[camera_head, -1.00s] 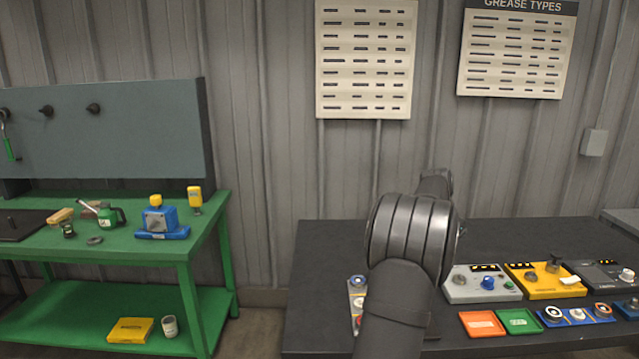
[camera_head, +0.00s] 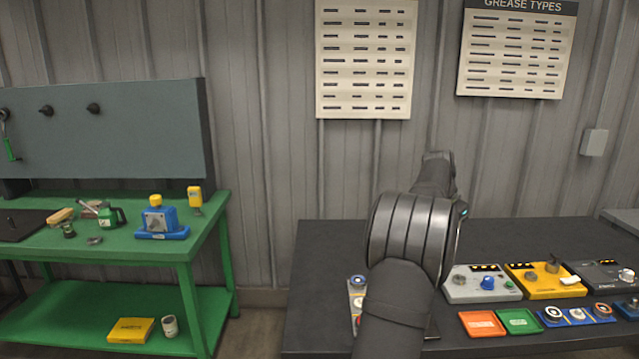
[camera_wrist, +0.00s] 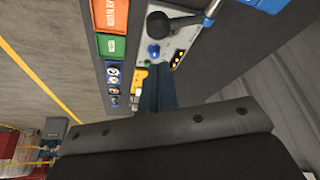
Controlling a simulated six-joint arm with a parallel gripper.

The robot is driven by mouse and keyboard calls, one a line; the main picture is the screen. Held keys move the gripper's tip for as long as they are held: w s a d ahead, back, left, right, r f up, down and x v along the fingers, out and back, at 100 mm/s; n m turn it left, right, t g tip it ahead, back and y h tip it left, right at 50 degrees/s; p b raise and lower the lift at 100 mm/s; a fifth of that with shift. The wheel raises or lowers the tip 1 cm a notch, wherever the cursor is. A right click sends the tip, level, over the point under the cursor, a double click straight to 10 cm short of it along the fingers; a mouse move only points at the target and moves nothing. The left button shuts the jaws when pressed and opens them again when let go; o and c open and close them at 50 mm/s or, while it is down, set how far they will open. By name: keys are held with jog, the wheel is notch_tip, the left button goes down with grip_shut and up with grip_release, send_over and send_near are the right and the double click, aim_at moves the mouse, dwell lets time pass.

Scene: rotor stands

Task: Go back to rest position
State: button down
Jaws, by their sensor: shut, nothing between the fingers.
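My gripper (camera_wrist: 157,86) shows in the wrist view as narrow dark fingers together beyond its wide dark body, with nothing between them. It hangs above the black bench, in front of the yellow stand in that view. In the head view my arm rises at the centre and hides the gripper. The grey stand (camera_head: 481,289) with a blue knob stands right of the arm, and the yellow stand (camera_head: 553,287) is beside it. The grey stand also shows in the wrist view (camera_wrist: 178,43). A dark grey stand (camera_head: 606,279) is farther right.
An orange tray (camera_head: 482,323), a green tray (camera_head: 519,321) and a blue strip (camera_head: 577,317) with round parts lie along the bench front. A partly hidden parts strip (camera_head: 355,301) is left of my arm. The back of the black bench (camera_head: 335,245) is clear. A green workbench (camera_head: 205,240) stands left.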

jog(key=shift+f, duration=2.3)
jog(key=c, duration=1.7)
grip_release()
jog(key=shift+a+f, duration=0.1)
jog(key=o, duration=1.1)
jog(key=a+f+m+y, duration=0.1)
jog(key=a+f+m+t+y, duration=0.1)
jog(key=a+m, duration=0.1)
jog(key=s+a+f+m, duration=0.1)
jog(key=m, duration=0.1)
jog(key=shift+a+t+y, duration=0.2)
jog(key=shift+t+y, duration=0.2)
jog(key=o, duration=0.6)
jog(key=a+m, duration=0.1)
jog(key=m, duration=0.1)
jog(key=s+a+f+m+t+y, duration=0.1)
jog(key=m, duration=0.1)
jog(key=a+m+t, duration=0.1)
jog(key=shift+s+a+f+m+y, duration=0.2)
jog(key=shift+s+m+y, duration=0.1)
jog(key=shift+m, duration=0.1)
jog(key=s+a+f+m+t, duration=0.25)
jog(key=s+m, duration=0.25)
jog(key=m, duration=0.8)
jog(key=shift+t, duration=0.25)
jog(key=x, duration=0.6)
jog(key=d+x, duration=0.1)
jog(key=x, duration=0.2)
jog(key=shift+w, duration=0.35)
